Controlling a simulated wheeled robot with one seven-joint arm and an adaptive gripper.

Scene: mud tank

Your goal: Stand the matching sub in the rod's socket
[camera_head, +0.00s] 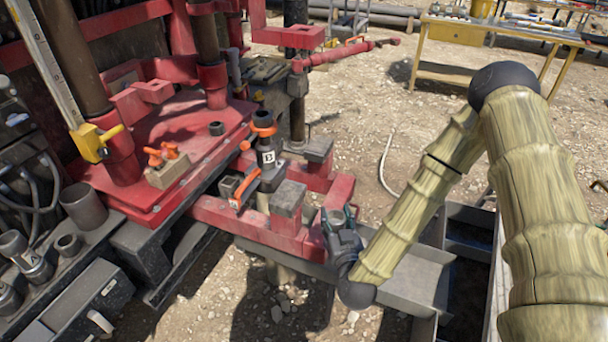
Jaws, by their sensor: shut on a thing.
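A dark upright piece marked with a white "D" label (267,157) stands at the red rotary frame, with an orange band around its upper part. An orange-handled clamp (243,189) lies against its left side. I cannot see an open socket in it from here. My gripper (338,219) is at the right end of the red frame, to the right of and lower in the picture than the "D" piece, and apart from it. It is shut on a small dark grey piece, mostly hidden by the fingers; no letter shows on it. Another sub marked "A" (33,264) lies at the lower left.
Red frame arms with grey blocks (290,198) stand between my gripper and the "D" piece. A red deck (165,140) with an orange-handled block (168,168) is at left. Grey metal bins (405,272) lie below my arm. A yellow table (500,32) stands far back.

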